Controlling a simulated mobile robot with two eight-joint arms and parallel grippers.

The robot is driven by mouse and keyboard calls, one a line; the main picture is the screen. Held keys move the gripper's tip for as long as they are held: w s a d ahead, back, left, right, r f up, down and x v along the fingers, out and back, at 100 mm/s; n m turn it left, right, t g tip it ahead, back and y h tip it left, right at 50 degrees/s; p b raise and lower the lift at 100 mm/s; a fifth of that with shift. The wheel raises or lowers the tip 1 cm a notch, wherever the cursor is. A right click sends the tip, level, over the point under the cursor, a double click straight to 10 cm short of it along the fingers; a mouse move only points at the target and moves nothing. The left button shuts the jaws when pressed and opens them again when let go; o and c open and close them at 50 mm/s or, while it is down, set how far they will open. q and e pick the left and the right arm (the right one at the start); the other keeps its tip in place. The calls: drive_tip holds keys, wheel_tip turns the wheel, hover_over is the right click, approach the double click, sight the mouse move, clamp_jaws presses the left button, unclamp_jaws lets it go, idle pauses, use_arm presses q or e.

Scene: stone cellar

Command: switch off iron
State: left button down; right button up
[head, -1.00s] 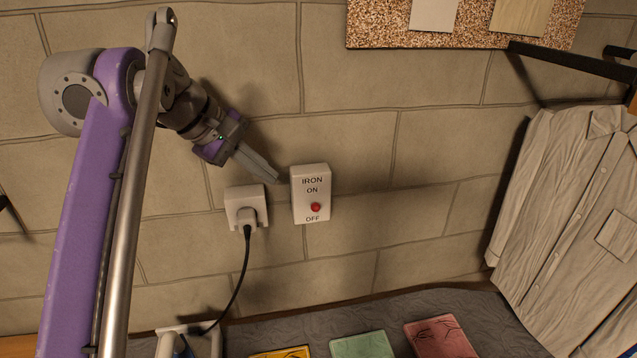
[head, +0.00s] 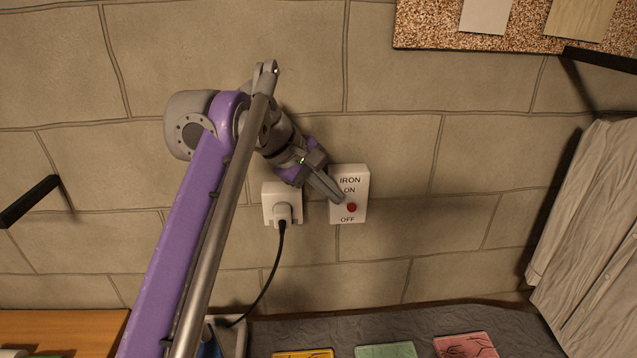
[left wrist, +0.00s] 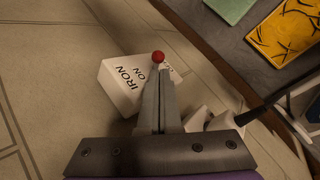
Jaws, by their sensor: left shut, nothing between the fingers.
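The white switch box (head: 361,182) on the stone wall is marked IRON, ON and OFF. Its red knob (head: 351,208) shows below the word ON, just above the word OFF. My left gripper (head: 340,200) is shut and empty, its fingertips over the left part of the box close beside the knob. In the left wrist view, the shut fingertips (left wrist: 158,70) overlap the box (left wrist: 118,88) and end right at the red knob (left wrist: 158,57). Whether they touch it I cannot tell. My right gripper is not in view.
A plug sits in the wall socket (head: 270,208) left of the box, with a black cable (head: 267,285) hanging down. Below are a grey padded surface (head: 320,332) and coloured cloths (head: 385,350). A shirt (head: 590,235) hangs at right. A cork board (head: 430,30) is above.

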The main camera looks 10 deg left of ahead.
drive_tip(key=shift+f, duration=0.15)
use_arm(q)
drive_tip(key=shift+x, duration=0.8)
drive_tip(key=shift+s+d+f+m+t+b, duration=0.15)
drive_tip(key=shift+s+m+t+b, duration=0.15)
drive_tip(key=shift+t, duration=0.25)
drive_tip(key=shift+s+a+f+m+t+b, duration=0.1)
drive_tip(key=shift+s+f+m+t+b, duration=0.15)
drive_tip(key=shift+t, duration=0.3)
use_arm(e)
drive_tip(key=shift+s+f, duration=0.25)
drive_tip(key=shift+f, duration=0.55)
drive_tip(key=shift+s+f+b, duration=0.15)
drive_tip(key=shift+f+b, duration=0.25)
drive_tip(key=shift+b, duration=0.05)
use_arm(q)
drive_tip(key=t, duration=0.1)
drive_tip(key=f+m+t, duration=0.1)
drive_tip(key=t, duration=0.1)
drive_tip(key=shift+s+d, duration=0.15)
drive_tip(key=shift+s, duration=0.2)
drive_tip(key=shift+s+f+m+t, duration=0.1)
drive_tip(key=shift+f+m+t, duration=0.15)
drive_tip(key=shift+t, duration=0.25)
drive_tip(key=shift+s+f+m+t+p, duration=0.1)
drive_tip(key=shift+f+m+t+p, duration=0.3)
drive_tip(key=shift+t, duration=0.4)
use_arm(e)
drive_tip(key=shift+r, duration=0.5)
